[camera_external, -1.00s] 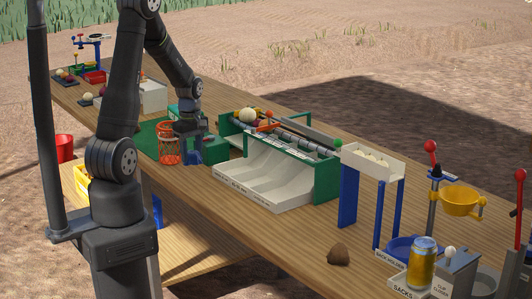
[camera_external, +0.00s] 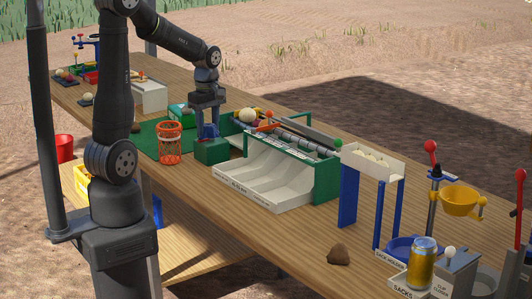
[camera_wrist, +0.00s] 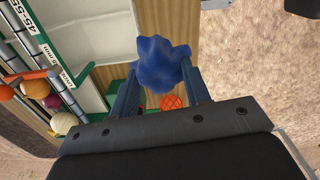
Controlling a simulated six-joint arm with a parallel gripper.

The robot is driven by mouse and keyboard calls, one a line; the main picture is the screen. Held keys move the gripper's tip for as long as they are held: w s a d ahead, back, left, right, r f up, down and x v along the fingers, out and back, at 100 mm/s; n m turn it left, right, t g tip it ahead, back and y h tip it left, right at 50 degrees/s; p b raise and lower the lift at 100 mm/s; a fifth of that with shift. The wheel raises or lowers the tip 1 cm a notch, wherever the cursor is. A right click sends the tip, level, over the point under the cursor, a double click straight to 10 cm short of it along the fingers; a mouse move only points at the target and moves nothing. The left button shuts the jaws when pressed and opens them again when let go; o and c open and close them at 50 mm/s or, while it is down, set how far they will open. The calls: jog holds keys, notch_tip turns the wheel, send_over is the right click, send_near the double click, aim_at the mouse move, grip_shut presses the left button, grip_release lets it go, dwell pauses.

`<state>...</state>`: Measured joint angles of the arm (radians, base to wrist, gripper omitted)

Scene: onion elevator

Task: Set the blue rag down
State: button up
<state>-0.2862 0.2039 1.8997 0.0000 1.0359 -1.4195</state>
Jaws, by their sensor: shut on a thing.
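The blue rag (camera_wrist: 160,62) is a crumpled dark blue bundle, held between the two fingertips of my gripper (camera_wrist: 160,82) in the wrist view. In the external view the rag shows as a small blue patch (camera_external: 209,131) under my gripper (camera_external: 208,124), which points down.
An orange mesh basket (camera_external: 169,145) stands left of my gripper. A white sorting tray with green ends (camera_external: 247,178) is on the right, with onions (camera_external: 247,114) behind it. Bare wooden table (camera_external: 200,195) lies in front.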

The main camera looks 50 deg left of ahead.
jog(key=w+a+r, duration=0.2)
jog(key=w+a, duration=1.1)
jog(key=a, duration=0.1)
jog(key=w+a+f+m, duration=0.1)
jog(key=w+a, duration=0.2)
jog(key=a, duration=0.6)
jog(key=w+a+f+m, duration=0.1)
jog(key=w+a+f, duration=0.15)
jog(key=a, duration=0.75)
jog(key=f, duration=1)
jog(key=shift+w+d+f, duration=0.1)
jog(key=shift+w, duration=0.2)
jog(key=shift+f, duration=2.15)
jog(key=shift+f, duration=0.15)
jog(key=o, duration=1)
